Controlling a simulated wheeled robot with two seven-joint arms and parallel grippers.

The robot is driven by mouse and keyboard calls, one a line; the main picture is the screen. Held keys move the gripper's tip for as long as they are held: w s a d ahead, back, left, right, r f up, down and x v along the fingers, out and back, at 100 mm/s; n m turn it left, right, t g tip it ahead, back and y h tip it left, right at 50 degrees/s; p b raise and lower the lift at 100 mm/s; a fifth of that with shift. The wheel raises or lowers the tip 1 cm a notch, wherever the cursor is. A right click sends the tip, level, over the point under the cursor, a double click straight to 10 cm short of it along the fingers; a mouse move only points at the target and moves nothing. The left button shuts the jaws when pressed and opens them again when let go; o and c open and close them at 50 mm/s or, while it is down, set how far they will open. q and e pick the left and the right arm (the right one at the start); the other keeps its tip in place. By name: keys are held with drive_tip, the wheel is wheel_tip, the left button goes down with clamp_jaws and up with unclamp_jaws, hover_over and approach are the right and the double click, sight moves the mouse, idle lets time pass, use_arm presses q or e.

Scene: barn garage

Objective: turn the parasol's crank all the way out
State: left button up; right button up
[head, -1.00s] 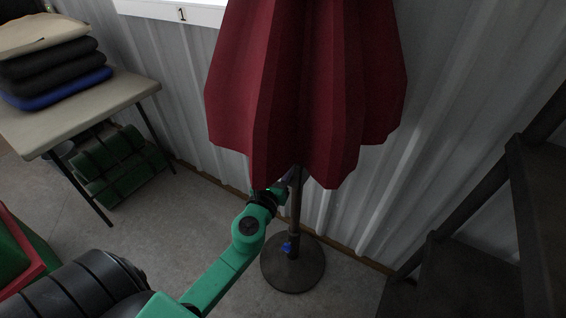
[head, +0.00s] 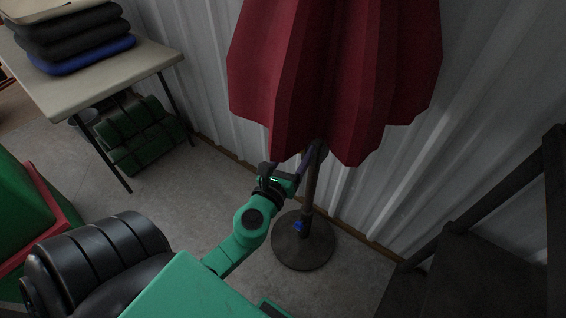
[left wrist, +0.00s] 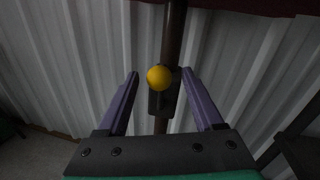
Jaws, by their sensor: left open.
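The closed dark red parasol (head: 335,80) hangs on a dark pole (head: 311,185) that stands in a round base (head: 301,246) by the wall. A blue knob (head: 298,226) sits low on the pole. In the left wrist view a yellow ball knob (left wrist: 159,77) shows in front of a dark housing (left wrist: 163,101) on the pole. My left gripper (left wrist: 158,85) is open, its purple fingers on either side of the knob's line of sight and apart from it. In the head view my left gripper (head: 300,166) is just left of the pole, below the canopy. My right gripper is not seen.
A table (head: 110,75) with stacked cushions (head: 75,38) stands at the left, with a green roll (head: 145,135) beneath. Dark steps (head: 470,250) stand at the right. A corrugated wall (head: 205,75) is behind the parasol. A red and green object (head: 40,215) is at the left edge.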

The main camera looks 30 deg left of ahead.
use_arm(q)
drive_tip(key=s+d+b, duration=0.1)
drive_tip(key=s+b, duration=0.3)
drive_tip(key=s, duration=0.5)
drive_tip(key=shift+s+d, duration=0.15)
drive_tip(key=shift+s, duration=0.15)
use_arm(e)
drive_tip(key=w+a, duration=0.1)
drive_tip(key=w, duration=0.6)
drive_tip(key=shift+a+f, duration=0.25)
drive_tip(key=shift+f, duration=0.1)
use_arm(q)
drive_tip(key=shift+f, duration=0.1)
